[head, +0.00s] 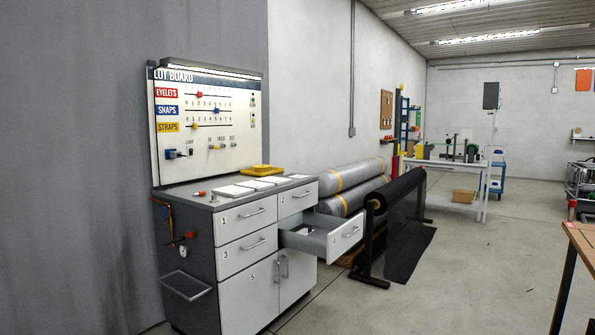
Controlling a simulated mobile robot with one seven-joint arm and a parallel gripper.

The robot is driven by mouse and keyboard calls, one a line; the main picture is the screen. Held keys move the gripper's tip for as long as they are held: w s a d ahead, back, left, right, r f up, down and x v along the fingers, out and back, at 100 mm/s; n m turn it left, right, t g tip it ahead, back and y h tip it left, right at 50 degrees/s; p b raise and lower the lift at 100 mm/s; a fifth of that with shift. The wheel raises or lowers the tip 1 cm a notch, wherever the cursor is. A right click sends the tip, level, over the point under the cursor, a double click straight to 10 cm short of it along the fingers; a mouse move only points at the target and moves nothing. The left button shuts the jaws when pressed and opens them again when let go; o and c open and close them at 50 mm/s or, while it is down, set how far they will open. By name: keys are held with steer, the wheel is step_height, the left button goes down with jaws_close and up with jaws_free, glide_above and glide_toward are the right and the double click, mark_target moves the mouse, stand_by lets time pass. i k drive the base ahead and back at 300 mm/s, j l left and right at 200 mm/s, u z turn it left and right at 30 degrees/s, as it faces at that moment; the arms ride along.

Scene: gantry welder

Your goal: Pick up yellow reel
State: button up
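A flat yellow object (262,170) lies on the back right of the grey cabinet top (205,198), below the lot board (207,120). It is too small for me to tell if it is the yellow reel. Another small yellow item (419,151) stands at the left end of the far workbench (455,163), and its shape is also unclear. My gripper is not in view.
The cabinet's right drawer (345,237) is pulled open. White sheets (233,191) lie on its top. Grey rolls (345,176) and a black roll on a stand (400,190) are beyond it. A table edge (583,238) is at right. The floor between is clear.

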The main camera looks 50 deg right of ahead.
mark_target(258, 169)
steer(key=z, duration=1.4)
steer(key=i+l, duration=0.15)
steer(key=i, duration=0.35)
steer(key=i+l+u, duration=0.1)
steer(key=i, duration=0.35)
steer(key=i+l, duration=0.2)
steer(key=i, duration=0.3)
steer(key=i+l, duration=0.2)
steer(key=i, duration=0.3)
steer(key=i+l+u, duration=0.1)
steer(key=i, duration=0.35)
steer(key=i+l, duration=0.3)
steer(key=i, duration=0.2)
steer(key=j+u, duration=0.05)
